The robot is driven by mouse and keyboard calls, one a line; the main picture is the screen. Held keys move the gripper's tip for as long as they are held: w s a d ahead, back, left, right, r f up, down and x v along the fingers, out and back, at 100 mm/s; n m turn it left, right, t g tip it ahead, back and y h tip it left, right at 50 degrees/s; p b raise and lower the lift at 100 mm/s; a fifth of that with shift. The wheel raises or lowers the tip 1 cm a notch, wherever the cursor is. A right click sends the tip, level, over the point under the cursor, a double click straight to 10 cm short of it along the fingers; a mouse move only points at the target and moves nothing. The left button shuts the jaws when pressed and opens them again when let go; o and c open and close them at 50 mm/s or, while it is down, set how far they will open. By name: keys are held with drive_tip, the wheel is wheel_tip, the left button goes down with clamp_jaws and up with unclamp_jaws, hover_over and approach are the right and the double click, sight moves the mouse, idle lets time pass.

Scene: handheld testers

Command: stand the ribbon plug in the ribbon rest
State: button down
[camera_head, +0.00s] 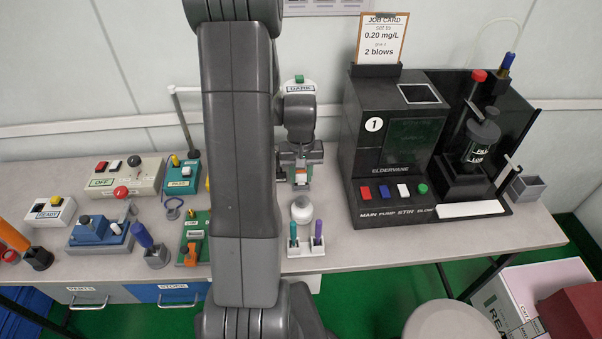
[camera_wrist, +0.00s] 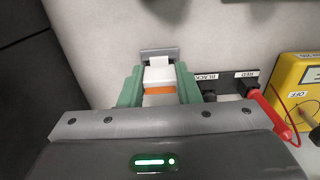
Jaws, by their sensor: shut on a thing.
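My gripper (camera_head: 300,160) is in front of the back wall, left of the black machine. In the wrist view its green fingers (camera_wrist: 158,85) are shut on a white block with an orange band, the ribbon plug (camera_wrist: 159,75). The plug also shows as a small white and orange piece below the gripper in the head view (camera_head: 300,181). A grey bar (camera_wrist: 148,53) lies right at the plug's far end in the wrist view. I cannot tell whether it is the ribbon rest, or whether the plug touches it. No ribbon rest is clearly identifiable in the head view.
A black terminal block (camera_wrist: 237,82) and a yellow meter (camera_wrist: 297,80) with a red probe (camera_wrist: 270,115) lie right of the fingers. A white round-topped thing (camera_head: 302,209) and a white holder (camera_head: 305,244) stand in front. The black machine (camera_head: 385,140) stands right.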

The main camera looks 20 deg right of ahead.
drive_tip(key=shift+f+b, duration=0.35)
drive_tip(key=shift+f, duration=0.2)
drive_tip(key=c, duration=1)
unclamp_jaws()
drive_tip(key=shift+r, duration=0.1)
wheel_tip(320, 180, up, 14)
drive_tip(key=shift+p, duration=0.4)
wheel_tip(320, 180, down, 14)
drive_tip(key=shift+f+b, duration=0.15)
drive_tip(key=shift+b, duration=0.25)
drive_tip(key=shift+r, duration=0.3)
